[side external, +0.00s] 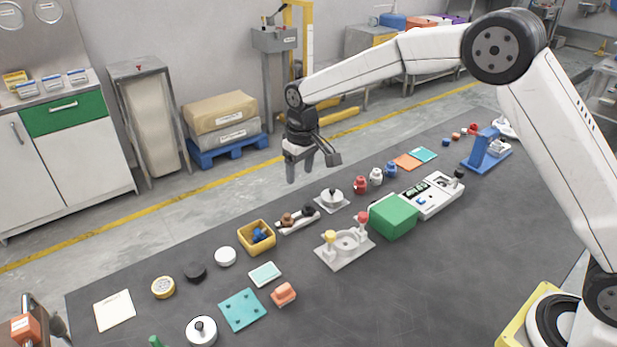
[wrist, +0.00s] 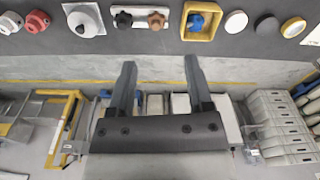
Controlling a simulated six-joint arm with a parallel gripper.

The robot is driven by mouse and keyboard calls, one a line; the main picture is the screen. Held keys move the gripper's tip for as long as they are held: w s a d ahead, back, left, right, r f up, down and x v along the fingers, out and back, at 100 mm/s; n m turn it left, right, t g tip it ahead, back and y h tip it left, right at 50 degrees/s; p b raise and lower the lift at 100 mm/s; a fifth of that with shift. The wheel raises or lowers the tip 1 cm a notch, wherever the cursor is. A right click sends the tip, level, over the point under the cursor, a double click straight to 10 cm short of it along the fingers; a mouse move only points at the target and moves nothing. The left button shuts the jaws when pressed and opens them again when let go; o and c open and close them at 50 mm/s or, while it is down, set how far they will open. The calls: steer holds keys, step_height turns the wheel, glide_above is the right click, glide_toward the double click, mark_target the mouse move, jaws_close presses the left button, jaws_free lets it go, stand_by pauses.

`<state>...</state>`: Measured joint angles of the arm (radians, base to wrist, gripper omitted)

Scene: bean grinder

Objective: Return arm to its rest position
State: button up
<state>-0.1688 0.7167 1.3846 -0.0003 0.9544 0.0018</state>
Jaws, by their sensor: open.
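My gripper (side external: 300,168) is raised well above the far edge of the dark table (side external: 450,265) in the side view. Its two fingers point down, stand apart and hold nothing. In the wrist view my gripper (wrist: 158,75) also shows open, with floor and wall-side items behind the fingers. The bean grinder cannot be told apart surely. A white plate with a knob (side external: 332,199) and a white strip with brown and black knobs (side external: 298,221) lie on the table nearest below the gripper. Nothing touches the fingers.
A yellow bin (side external: 257,237) with blue pieces, a green box (side external: 393,216), a grey fixture with red and yellow knobs (side external: 345,249) and a blue stand (side external: 484,148) occupy the table. The table's near right part is bare. The air around the gripper looks free.

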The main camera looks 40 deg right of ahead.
steer(key=s+d+f+m, duration=0.1)
steer(key=s+d, duration=0.3)
steer(key=s, duration=0.9)
steer(key=s+d+f+m+t, duration=0.1)
steer(key=s+d, duration=0.4)
steer(key=s, duration=0.8)
steer(key=shift+s+d+t, duration=0.15)
steer(key=shift+s+t, duration=0.15)
steer(key=shift+s, duration=0.05)
steer(key=shift+f, duration=0.1)
